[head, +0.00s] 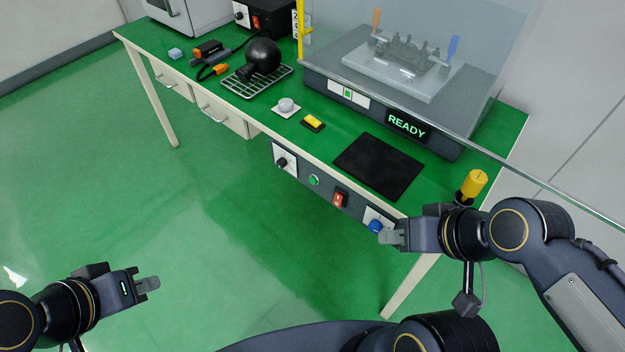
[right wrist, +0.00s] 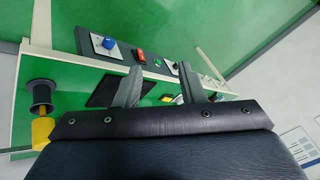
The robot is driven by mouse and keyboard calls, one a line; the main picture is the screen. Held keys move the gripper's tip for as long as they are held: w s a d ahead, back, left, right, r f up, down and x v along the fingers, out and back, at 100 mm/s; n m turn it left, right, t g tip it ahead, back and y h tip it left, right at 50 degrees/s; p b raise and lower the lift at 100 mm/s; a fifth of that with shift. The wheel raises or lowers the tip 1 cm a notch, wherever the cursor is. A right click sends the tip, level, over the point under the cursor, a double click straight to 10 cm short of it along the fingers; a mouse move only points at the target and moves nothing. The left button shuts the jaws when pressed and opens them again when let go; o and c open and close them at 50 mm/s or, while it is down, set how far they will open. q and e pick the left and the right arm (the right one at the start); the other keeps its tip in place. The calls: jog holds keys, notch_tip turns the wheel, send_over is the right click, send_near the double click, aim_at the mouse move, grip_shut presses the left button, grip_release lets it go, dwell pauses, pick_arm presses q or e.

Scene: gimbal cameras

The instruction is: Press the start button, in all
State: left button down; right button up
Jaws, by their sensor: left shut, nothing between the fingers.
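A round green button (head: 314,180) sits on the grey front panel (head: 327,191) under the bench edge; it shows small in the right wrist view (right wrist: 158,62). Beside it are a red rocker switch (head: 340,199) and a blue knob (head: 375,226) on a white plate. My right gripper (head: 388,238) is open and empty, in front of the panel's right end, close to the blue knob in the head view; contact cannot be told. Its spread fingers (right wrist: 160,88) show in the right wrist view. My left gripper (head: 152,284) is shut and empty over the floor, away from the bench.
On the green bench are a black mat (head: 378,165), a yellow button (head: 313,121), a grey round knob (head: 286,105) and a wire rack (head: 257,81). A clear shield stands over a fixture; its display (head: 406,125) reads READY. A yellow-topped post (head: 473,184) stands near my right arm.

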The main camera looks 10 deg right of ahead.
grip_shut()
dwell(1.4)
